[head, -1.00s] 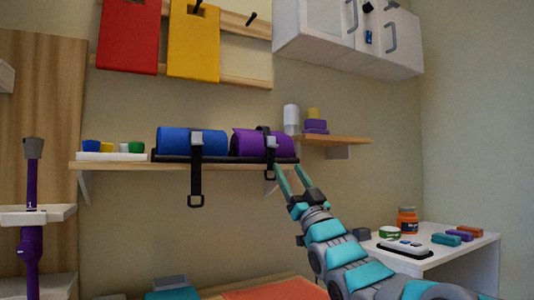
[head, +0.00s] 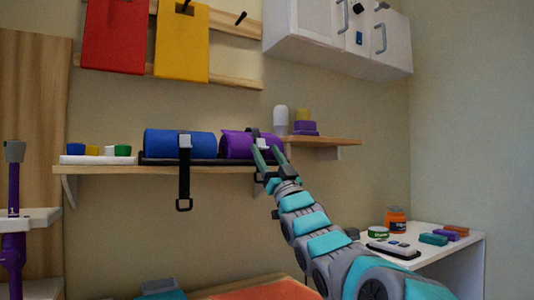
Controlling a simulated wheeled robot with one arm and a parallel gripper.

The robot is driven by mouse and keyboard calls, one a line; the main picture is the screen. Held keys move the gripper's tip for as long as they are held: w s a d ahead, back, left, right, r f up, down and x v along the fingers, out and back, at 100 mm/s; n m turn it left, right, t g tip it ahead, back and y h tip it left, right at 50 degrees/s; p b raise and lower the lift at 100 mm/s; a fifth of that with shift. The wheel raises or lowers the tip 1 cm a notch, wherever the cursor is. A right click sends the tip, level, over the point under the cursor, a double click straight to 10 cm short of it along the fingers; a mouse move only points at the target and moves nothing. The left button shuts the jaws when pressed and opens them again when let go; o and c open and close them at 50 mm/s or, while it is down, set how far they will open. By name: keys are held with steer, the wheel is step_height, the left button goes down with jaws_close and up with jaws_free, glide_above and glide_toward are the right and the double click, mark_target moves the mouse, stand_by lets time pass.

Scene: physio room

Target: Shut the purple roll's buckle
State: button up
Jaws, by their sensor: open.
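The purple roll (head: 235,144) lies on a black tray on the wall shelf, to the right of the blue roll. A dark strap with a pale buckle (head: 262,142) runs over its right part; my gripper hides much of it, and I cannot tell whether the buckle is shut. My gripper (head: 266,150) is open, with its teal fingers pointing up at the front of the purple roll beside the buckle. Whether the fingers touch the strap cannot be told.
The blue roll (head: 165,144) has its own buckle (head: 185,141) and a hanging strap (head: 184,185). A small shelf (head: 335,141) with a white bottle (head: 281,121) stands close on the right. A white table (head: 458,255) with jars is at lower right.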

steer(key=shift+c, duration=0.3)
jaws_close()
stand_by(0.3)
